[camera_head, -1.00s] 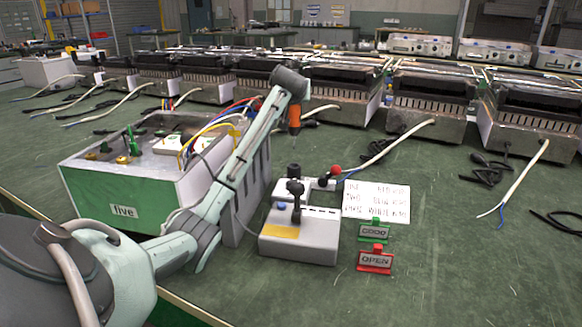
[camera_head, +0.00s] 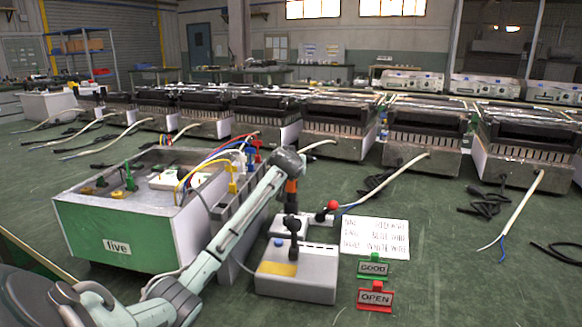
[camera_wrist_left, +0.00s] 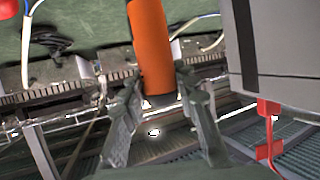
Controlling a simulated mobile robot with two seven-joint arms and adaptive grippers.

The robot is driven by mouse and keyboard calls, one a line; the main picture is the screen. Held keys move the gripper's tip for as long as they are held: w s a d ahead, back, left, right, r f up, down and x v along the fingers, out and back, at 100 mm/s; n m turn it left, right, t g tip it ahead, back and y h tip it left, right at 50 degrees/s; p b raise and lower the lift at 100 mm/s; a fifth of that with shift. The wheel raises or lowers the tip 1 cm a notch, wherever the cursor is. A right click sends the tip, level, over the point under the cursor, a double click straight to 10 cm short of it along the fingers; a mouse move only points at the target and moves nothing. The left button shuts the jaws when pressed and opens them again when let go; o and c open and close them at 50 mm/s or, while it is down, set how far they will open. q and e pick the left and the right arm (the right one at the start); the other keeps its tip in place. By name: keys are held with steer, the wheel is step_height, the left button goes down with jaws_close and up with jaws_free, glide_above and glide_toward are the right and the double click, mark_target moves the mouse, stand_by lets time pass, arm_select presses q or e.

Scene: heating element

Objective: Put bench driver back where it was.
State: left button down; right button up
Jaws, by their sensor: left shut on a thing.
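The bench driver, with an orange handle (camera_head: 291,187), is held in my left gripper (camera_head: 289,165). In the left wrist view the orange handle (camera_wrist_left: 151,45) stands between the two fingers of my left gripper (camera_wrist_left: 160,82). The handle is close above the small grey units with black posts; whether it touches them I cannot tell. The driver's shaft is hidden in both views. My right gripper is in neither view.
A grey box (camera_head: 297,285) with a yellow label stands in front of a white unit with a red ball knob (camera_head: 332,205). A GOOD sign (camera_head: 373,268), an OPEN sign (camera_head: 375,297) and a paper (camera_head: 375,236) lie right.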

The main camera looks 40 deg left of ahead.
arm_select(q)
steer(key=shift+f, duration=0.2)
steer(key=c, duration=1.2)
jaws_free()
steer(key=shift+f, duration=0.15)
steer(key=shift+o, duration=0.2)
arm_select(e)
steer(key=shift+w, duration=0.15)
arm_select(q)
steer(key=v, duration=1.2)
steer(key=shift+r+p, duration=0.3)
steer(key=shift+r, duration=0.1)
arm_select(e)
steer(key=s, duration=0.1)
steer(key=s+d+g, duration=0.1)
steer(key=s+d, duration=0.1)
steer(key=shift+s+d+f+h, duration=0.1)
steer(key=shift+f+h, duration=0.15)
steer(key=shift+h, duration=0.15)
